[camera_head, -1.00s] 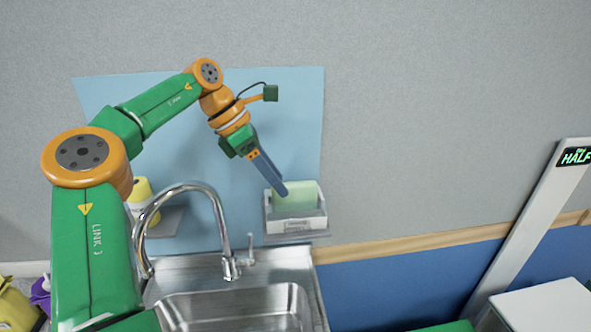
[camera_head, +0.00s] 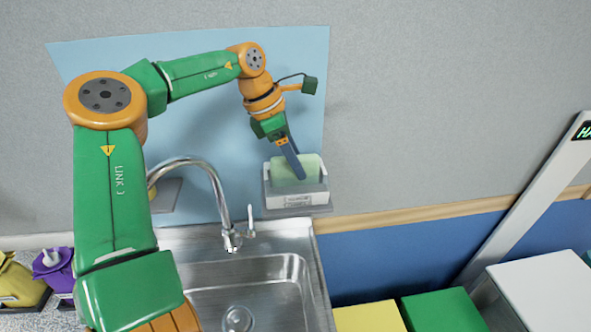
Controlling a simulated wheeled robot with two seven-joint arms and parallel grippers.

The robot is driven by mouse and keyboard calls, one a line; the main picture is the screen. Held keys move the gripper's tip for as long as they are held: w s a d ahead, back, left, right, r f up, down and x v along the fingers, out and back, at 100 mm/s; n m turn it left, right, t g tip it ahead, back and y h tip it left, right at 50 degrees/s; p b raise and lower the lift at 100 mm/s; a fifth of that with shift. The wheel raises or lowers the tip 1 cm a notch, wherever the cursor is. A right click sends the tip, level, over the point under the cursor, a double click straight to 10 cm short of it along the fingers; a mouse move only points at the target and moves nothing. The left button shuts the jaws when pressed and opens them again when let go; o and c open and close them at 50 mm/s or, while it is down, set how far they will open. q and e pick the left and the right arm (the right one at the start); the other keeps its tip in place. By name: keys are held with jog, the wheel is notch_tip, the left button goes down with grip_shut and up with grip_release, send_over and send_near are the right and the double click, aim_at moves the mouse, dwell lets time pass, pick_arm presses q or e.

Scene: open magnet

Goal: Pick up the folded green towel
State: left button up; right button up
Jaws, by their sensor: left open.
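The folded green towel (camera_head: 309,168) is pale green and stands in a small white box (camera_head: 296,199) on a wall shelf behind the sink. My left gripper (camera_head: 300,177) points down at the towel, with its blue-grey fingers in front of the towel's face and overlapping it in the picture. It is open. The fingers show nearly edge-on, so I cannot tell whether the towel is between them or whether they touch it. The box's front wall hides the towel's lower part. My right gripper is not in view.
A steel sink (camera_head: 205,268) with a tall curved faucet (camera_head: 222,205) stands below the shelf. A light blue panel (camera_head: 190,130) covers the wall behind. Yellow (camera_head: 370,316) and green (camera_head: 442,311) blocks sit at the lower right.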

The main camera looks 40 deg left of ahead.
pick_arm(q)
jog(key=shift+s+d, duration=0.2)
jog(key=shift+s, duration=0.05)
jog(key=shift+w+a+f, duration=0.1)
jog(key=shift+f, duration=0.05)
jog(key=shift+c, duration=0.2)
grip_shut()
jog(key=shift+w+r, duration=0.1)
jog(key=shift+r, duration=0.5)
notch_tip(320, 180, up, 9)
jog(key=shift+r, duration=0.15)
